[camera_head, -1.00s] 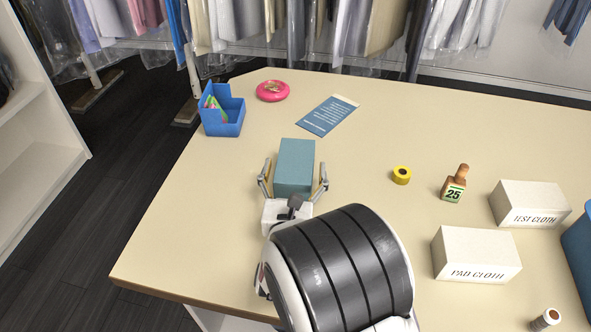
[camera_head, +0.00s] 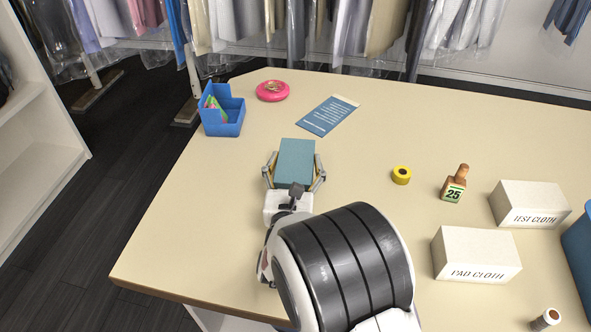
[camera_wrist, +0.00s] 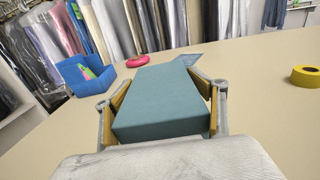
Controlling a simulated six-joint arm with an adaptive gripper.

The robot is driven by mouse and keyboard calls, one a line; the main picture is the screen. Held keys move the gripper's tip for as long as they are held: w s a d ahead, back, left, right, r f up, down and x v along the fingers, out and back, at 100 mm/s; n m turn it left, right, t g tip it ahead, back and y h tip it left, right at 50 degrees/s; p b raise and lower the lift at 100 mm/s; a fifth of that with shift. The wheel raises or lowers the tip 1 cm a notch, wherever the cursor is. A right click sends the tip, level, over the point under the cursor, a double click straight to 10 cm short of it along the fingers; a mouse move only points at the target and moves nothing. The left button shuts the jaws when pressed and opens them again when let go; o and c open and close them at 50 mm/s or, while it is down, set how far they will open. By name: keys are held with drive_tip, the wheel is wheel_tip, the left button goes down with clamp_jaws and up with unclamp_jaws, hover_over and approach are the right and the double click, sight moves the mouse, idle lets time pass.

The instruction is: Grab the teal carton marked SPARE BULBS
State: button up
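The teal carton (camera_head: 295,162) stands on the table in front of my arm. It fills the middle of the wrist view (camera_wrist: 165,98). No lettering shows on the faces I see. My gripper (camera_head: 296,170) reaches it from the near side, with one finger along its left side and one along its right. In the wrist view the yellowish finger pads (camera_wrist: 161,105) lie against both sides, with no clear gap. The carton's lower part is partly hidden by the gripper, and it shows no clear lift from the table.
A blue bin (camera_head: 222,112), pink dish (camera_head: 272,91) and blue card (camera_head: 327,115) lie beyond the carton. To the right are yellow tape (camera_head: 401,175), a stamp (camera_head: 454,184) and white TEST CLOTH (camera_head: 529,204) and PAD CLOTH (camera_head: 475,254) boxes. Table space around the carton is clear.

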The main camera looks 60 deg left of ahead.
sight(295, 160)
drive_tip(key=shift+r, duration=0.2)
drive_tip(key=shift+c, duration=0.2)
drive_tip(key=shift+r, duration=4.85)
drive_tip(key=shift+c, duration=0.2)
